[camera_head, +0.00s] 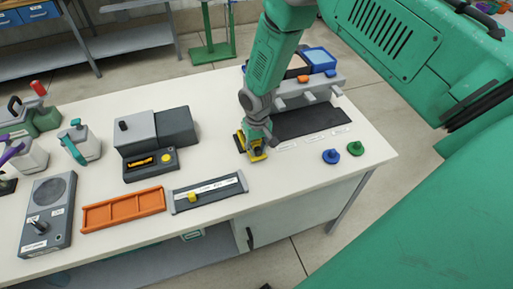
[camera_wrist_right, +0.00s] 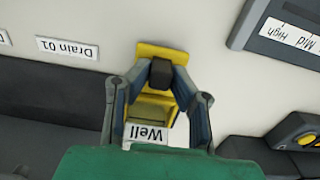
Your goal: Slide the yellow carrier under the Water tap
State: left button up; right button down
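The yellow carrier (camera_head: 257,156) is at the left end of the dark rail (camera_head: 308,122), below the tap unit. In the right wrist view the yellow carrier (camera_wrist_right: 163,52) has a dark upright grip. My right gripper (camera_head: 260,145) is over it; in the wrist view its fingertips (camera_wrist_right: 161,80) close in on both sides of that grip and seem to touch it. The "Well" label (camera_wrist_right: 146,133) lies beside the carrier. Grey taps (camera_head: 309,97) stick out over the rail. I cannot read a Water label. My left gripper is not in view.
A "Drain 01" label (camera_wrist_right: 67,47) lies farther along. Blue (camera_head: 331,156) and green (camera_head: 355,148) knobs stand near the right table edge. A grey slider panel (camera_head: 208,193), orange tray (camera_head: 123,210) and grey device (camera_head: 157,140) stand to the left. The rail right of the carrier looks clear.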

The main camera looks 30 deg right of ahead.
jog(key=shift+a, duration=0.3)
jog(key=shift+s+d, duration=0.1)
jog(key=shift+d, duration=0.45)
jog(key=s+d, duration=0.2)
jog(key=d, duration=0.8)
jog(key=s+d+b, duration=0.1)
jog(key=s+d, duration=0.2)
jog(key=d, duration=0.7)
jog(key=s+d+b, duration=0.1)
jog(key=s+d, duration=0.1)
jog(key=d, duration=0.8)
jog(key=shift+s, duration=0.15)
jog(key=shift+s+d+b, duration=0.2)
jog(key=shift+d+b, duration=0.15)
jog(key=shift+d, duration=0.7)
jog(key=c, duration=1.4)
grip_release()
jog(key=shift+c, duration=0.2)
jog(key=shift+s+d, duration=0.1)
jog(key=shift+d, duration=0.05)
